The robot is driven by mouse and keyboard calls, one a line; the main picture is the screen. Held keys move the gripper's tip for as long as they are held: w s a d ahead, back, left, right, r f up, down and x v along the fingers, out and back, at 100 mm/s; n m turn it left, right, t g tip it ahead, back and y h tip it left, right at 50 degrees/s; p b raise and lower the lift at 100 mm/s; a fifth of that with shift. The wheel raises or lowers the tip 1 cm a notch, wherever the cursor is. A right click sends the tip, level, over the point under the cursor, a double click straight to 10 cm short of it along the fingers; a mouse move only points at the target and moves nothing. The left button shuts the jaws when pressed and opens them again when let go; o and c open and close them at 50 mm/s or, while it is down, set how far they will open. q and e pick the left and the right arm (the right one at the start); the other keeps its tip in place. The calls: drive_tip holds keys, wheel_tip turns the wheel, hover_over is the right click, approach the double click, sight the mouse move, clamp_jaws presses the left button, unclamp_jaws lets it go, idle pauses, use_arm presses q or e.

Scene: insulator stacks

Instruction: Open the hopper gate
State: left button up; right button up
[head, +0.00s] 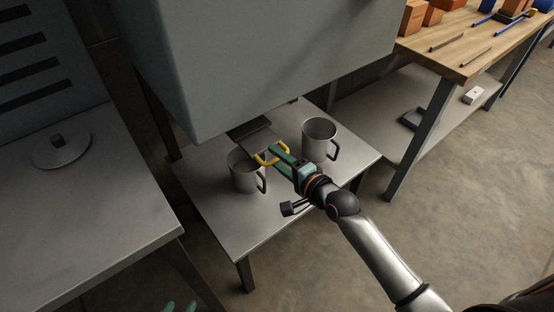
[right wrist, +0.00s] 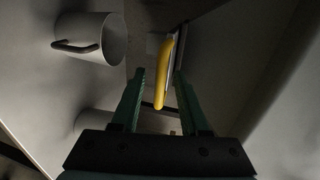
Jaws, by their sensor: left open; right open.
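The grey hopper (head: 250,60) hangs over a low metal table. Under its lower edge shows a dark gate plate (head: 250,128) with a yellow handle (head: 268,155). My right gripper (head: 276,155) is at the handle, with its green fingers open. In the right wrist view the yellow handle (right wrist: 172,70) lies between the spread fingertips (right wrist: 160,78), nearer the right finger; contact cannot be told. My left gripper (head: 180,307) shows only its green fingertips at the bottom edge, apart and empty, far from the hopper.
Two grey mugs stand on the low table (head: 240,220), one left of my right gripper (head: 245,178) and one behind it to the right (head: 318,140). A grey bench (head: 80,210) stands at left, a wooden workbench (head: 465,50) at right. Floor between is free.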

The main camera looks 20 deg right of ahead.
drive_tip(key=shift+w+a, duration=0.1)
drive_tip(key=shift+w, duration=0.1)
clamp_jaws()
idle(0.3)
idle(1.1)
